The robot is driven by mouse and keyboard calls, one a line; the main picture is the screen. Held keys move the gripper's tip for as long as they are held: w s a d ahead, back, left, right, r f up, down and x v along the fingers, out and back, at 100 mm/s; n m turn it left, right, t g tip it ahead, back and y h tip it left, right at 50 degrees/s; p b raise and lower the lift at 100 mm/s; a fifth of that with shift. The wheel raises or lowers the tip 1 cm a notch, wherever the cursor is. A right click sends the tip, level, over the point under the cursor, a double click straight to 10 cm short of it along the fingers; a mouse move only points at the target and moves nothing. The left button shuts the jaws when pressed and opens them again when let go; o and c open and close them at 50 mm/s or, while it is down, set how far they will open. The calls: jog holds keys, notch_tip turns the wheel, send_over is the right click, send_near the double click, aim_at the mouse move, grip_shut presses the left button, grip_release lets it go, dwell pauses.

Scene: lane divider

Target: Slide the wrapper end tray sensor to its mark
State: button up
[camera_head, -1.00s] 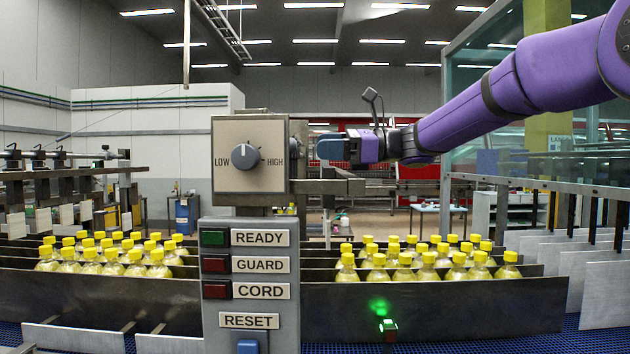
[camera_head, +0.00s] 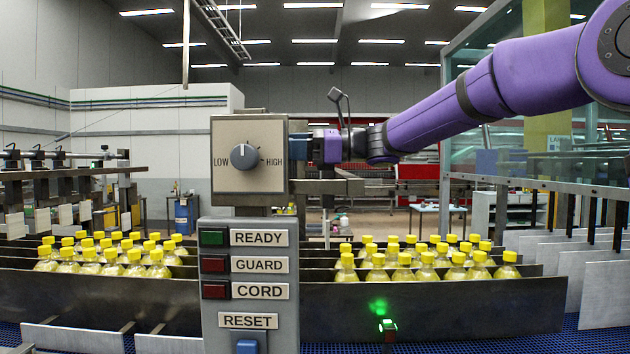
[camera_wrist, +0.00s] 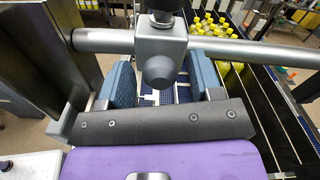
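My gripper (camera_head: 303,150) is partly hidden behind the dial box in the head view. In the wrist view my gripper (camera_wrist: 162,82) is open, with a blue padded finger on each side. A grey clamp block with a round knob (camera_wrist: 159,68) sits on a horizontal round rail (camera_wrist: 105,40), and its knob shows between the fingers. Contact with the fingers cannot be made out. In the head view a small device with a green light (camera_head: 388,328) stands before the front divider. I cannot tell for sure which part is the tray sensor, and no mark is discernible.
The LOW/HIGH dial box (camera_head: 249,160) and the button panel (camera_head: 248,285) stand in front. Yellow-capped bottles (camera_head: 425,262) fill lanes between dark dividers (camera_head: 435,305). A dark upright post (camera_wrist: 48,60) is close to the gripper's left in the wrist view.

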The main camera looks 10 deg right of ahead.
jog(key=c, duration=0.9)
jog(key=shift+w+d, duration=0.25)
jog(key=shift+w, duration=0.75)
jog(key=shift+w+d, duration=0.2)
jog(key=shift+w, duration=0.8)
jog(key=o, duration=1)
jog(key=shift+o, duration=0.2)
